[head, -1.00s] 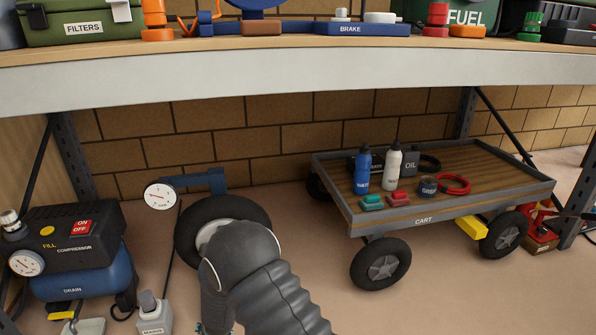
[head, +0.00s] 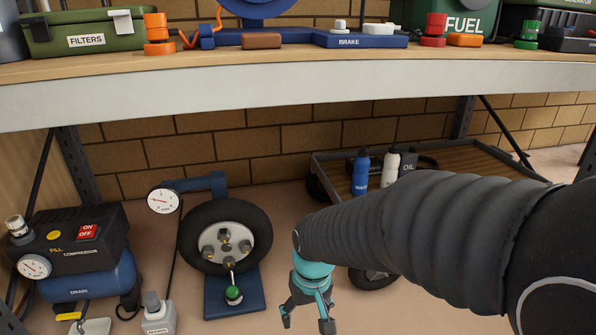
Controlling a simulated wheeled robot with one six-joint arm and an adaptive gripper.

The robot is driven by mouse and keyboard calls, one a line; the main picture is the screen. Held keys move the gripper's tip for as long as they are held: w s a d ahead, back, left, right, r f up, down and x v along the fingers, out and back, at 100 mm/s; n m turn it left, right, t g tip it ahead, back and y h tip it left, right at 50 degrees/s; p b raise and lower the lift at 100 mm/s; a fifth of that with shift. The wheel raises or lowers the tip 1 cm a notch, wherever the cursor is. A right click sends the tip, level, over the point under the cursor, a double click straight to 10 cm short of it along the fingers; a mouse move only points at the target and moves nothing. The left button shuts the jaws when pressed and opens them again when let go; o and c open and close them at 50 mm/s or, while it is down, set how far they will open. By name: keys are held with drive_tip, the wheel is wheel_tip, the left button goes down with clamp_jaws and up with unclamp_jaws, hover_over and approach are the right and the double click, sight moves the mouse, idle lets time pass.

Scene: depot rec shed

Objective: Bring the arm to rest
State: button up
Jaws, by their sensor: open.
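My gripper (head: 308,315) hangs at the lower middle of the head view, fingers pointing down and spread apart, with nothing between them. Its teal wrist shows above the fingers. My dark sleeved arm reaches in from the right edge and hides much of the cart (head: 460,159). The gripper is in front of the floor, to the right of the wheel on its blue stand, and appears apart from it.
The wheel (head: 197,262) stands on a blue base (head: 218,304) with a green-knobbed lever (head: 233,294). A compressor (head: 85,240) is at left, a gauge (head: 163,200) behind. The shelf edge (head: 250,92) runs above. Blue (head: 361,172) and white (head: 391,168) bottles stand on the cart.

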drive_tip(key=s+d+r+m+t+p, duration=0.1)
drive_tip(key=s+d+r+t+p, duration=0.1)
drive_tip(key=s+d+r, duration=0.3)
drive_tip(key=s+d+r+m+t+p, duration=0.2)
drive_tip(key=s+d+r, duration=0.3)
drive_tip(key=d+r, duration=0.4)
wheel_tip(320, 180, up, 5)
drive_tip(key=shift+t+h+p, duration=0.35)
drive_tip(key=shift+t+h, duration=0.05)
drive_tip(key=shift+t, duration=0.1)
idle(0.7)
